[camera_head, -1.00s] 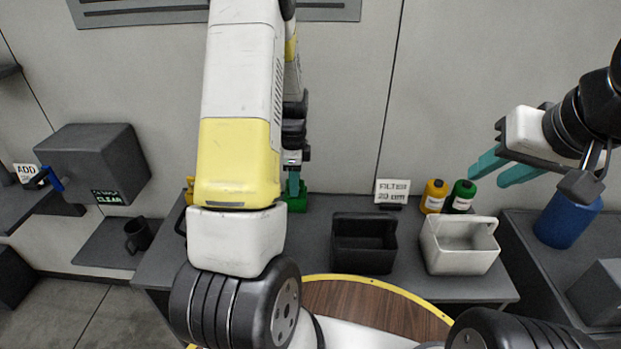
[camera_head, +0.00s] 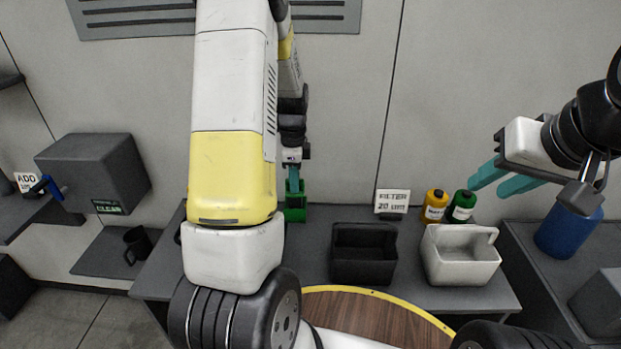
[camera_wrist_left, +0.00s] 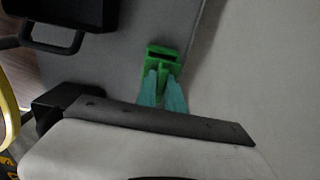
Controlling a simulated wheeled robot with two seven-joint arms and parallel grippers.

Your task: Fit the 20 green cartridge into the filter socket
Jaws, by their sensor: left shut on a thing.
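A green cartridge (camera_head: 295,214) shows in the head view at the back left of the grey table, partly hidden by my left arm. My left gripper (camera_head: 294,187) is shut on it from above. In the left wrist view the teal fingers of my left gripper (camera_wrist_left: 163,84) close on the green cartridge (camera_wrist_left: 162,55), which is over or on the grey surface; I cannot tell whether it touches. A sign reading FILTER 20 (camera_head: 392,201) stands at the back. The filter socket cannot be made out. My right gripper (camera_head: 495,178) is open and empty at the right, its teal fingers apart.
A black open bin (camera_head: 362,272) and a white one (camera_head: 461,272) stand on the table (camera_head: 318,238). Yellow (camera_head: 434,206) and green (camera_head: 461,207) bottles stand behind them. A blue container (camera_head: 566,234) is at right. Clear tabletop lies between the green cartridge and the sign.

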